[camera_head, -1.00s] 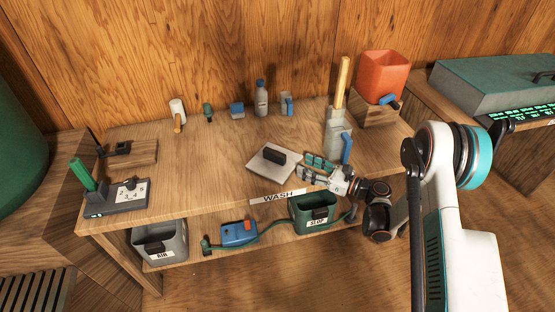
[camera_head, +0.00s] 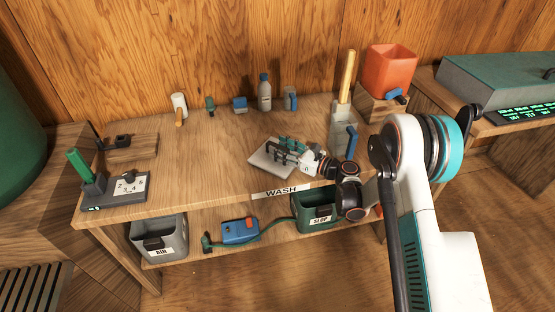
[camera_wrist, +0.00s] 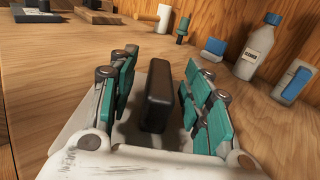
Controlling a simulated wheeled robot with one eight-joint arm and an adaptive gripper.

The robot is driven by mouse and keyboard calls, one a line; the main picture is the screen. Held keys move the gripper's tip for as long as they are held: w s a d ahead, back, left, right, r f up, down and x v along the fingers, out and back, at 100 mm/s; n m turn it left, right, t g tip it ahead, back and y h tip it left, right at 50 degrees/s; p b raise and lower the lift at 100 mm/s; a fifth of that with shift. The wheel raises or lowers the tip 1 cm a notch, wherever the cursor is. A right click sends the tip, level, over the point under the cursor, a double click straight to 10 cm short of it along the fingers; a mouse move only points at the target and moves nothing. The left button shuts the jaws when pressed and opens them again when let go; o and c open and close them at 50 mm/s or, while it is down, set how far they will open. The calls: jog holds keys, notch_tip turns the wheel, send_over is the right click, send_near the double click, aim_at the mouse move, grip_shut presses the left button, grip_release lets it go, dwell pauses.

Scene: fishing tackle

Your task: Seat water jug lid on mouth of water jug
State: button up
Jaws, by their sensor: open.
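The water jug lid looks to be the pale square plate (camera_head: 264,163) with a dark upright grip, lying flat on the bench near its front edge. My gripper (camera_head: 287,149) is over it, partly hiding it in the head view. In the wrist view the dark grip (camera_wrist: 160,98) stands between the two spread, teal-padded finger pairs, with gaps at both sides. The fingers are open and hold nothing. The water jug looks to be the orange open-topped square container (camera_head: 387,70) with a blue tap, on a wooden block at the back right.
A grey holder (camera_head: 342,130) with a tall wooden handle and a blue part stands right of my gripper, in front of the jug. A bottle (camera_head: 264,92) and small blue items line the back. A green bin (camera_head: 316,204) is on the lower shelf. The bench's left middle is clear.

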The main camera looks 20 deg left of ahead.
jog(key=shift+x, duration=0.8)
grip_shut()
